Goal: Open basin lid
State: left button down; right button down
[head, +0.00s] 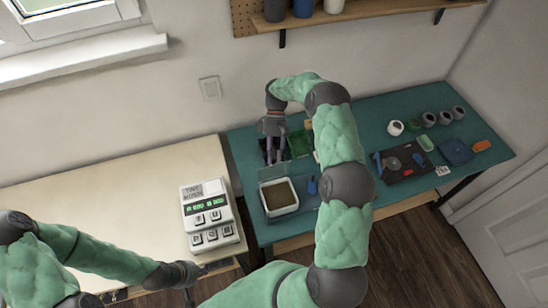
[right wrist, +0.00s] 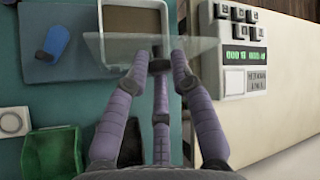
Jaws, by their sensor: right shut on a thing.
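The basin (head: 283,212) is a white rectangular tub with brown contents, near the left end of the teal table; its rim also shows in the right wrist view (right wrist: 103,14). The lid (head: 297,168) is a clear pane behind the basin's far side, and most of the basin's top is uncovered. In the right wrist view the lid (right wrist: 112,48) spans the space at my fingertips. My right gripper (head: 273,159) is shut on the lid at its edge. Whether the lid touches the basin rim is unclear. My left gripper (head: 189,290) hangs at the cream table's front edge, its fingers mostly hidden.
A blue-handled tool (head: 312,186) lies right of the basin. A green bin (head: 300,143) stands behind, close to my right gripper. A white display device (head: 208,213) sits on the cream table at left. A dark mat (head: 402,163) with parts lies further right.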

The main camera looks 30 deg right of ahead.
pick_arm(q)
jog(key=shift+w+f, duration=0.2)
pick_arm(e)
jog(key=shift+w+f, duration=0.3)
jog(key=shift+f, duration=0.3)
jog(key=c, duration=1.2)
grip_release()
jog(key=shift+o, duration=0.7)
jog(key=shift+w+d, duration=0.1)
pick_arm(q)
jog(key=shift+w+d, duration=0.1)
pick_arm(e)
jog(key=shift+r, duration=0.2)
jog(key=v, duration=1.2)
